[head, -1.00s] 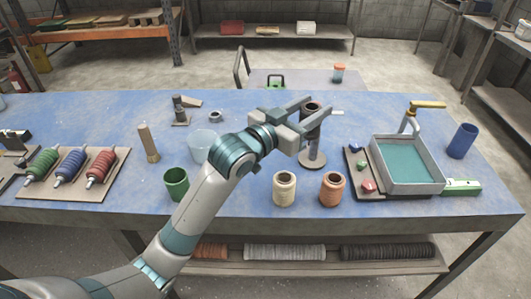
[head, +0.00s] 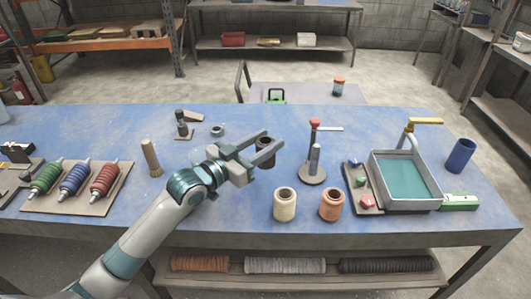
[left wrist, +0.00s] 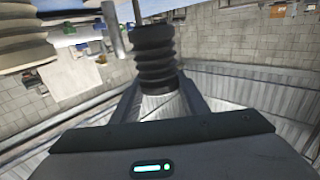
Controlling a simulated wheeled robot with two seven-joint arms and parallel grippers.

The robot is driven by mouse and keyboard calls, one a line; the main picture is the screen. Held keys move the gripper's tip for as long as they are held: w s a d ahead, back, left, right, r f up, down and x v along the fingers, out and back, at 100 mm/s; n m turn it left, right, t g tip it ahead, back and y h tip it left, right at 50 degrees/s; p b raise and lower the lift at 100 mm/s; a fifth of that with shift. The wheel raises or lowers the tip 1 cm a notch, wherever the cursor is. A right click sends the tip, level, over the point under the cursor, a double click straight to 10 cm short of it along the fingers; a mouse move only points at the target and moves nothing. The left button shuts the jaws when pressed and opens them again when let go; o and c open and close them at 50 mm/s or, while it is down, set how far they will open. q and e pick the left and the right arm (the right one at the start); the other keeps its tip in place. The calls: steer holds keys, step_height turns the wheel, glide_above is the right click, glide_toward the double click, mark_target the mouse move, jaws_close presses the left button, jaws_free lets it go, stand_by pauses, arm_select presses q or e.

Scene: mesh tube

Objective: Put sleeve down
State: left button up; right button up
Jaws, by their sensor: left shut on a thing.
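My left gripper (head: 262,152) is shut on a dark ribbed sleeve (head: 265,143) and holds it upright, left of the round-based stand (head: 312,173). The sleeve also shows in the left wrist view (left wrist: 156,58) between the two fingers. The stand has a grey post, a red top and a thin side arm, and nothing dark is around it now. My right gripper is not in view.
A cream spool (head: 285,206) and an orange spool (head: 331,206) stand in front. A grey basin (head: 404,203) with a tap is at the right, a blue cup (head: 460,157) beyond it. A tray of coils (head: 118,204) lies left.

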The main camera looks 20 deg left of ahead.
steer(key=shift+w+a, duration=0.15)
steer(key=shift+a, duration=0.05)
arm_select(q)
steer(key=shift+f, duration=0.4)
step_height(320, 180, down, 3)
steer(key=shift+f+p, duration=0.1)
steer(key=shift+p, duration=0.35)
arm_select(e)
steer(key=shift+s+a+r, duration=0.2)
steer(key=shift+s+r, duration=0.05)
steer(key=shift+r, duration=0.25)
arm_select(q)
steer(key=shift+f, duration=0.3)
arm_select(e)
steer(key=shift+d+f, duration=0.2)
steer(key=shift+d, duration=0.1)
arm_select(q)
steer(key=shift+s+f, duration=0.1)
steer(key=shift+f, duration=0.15)
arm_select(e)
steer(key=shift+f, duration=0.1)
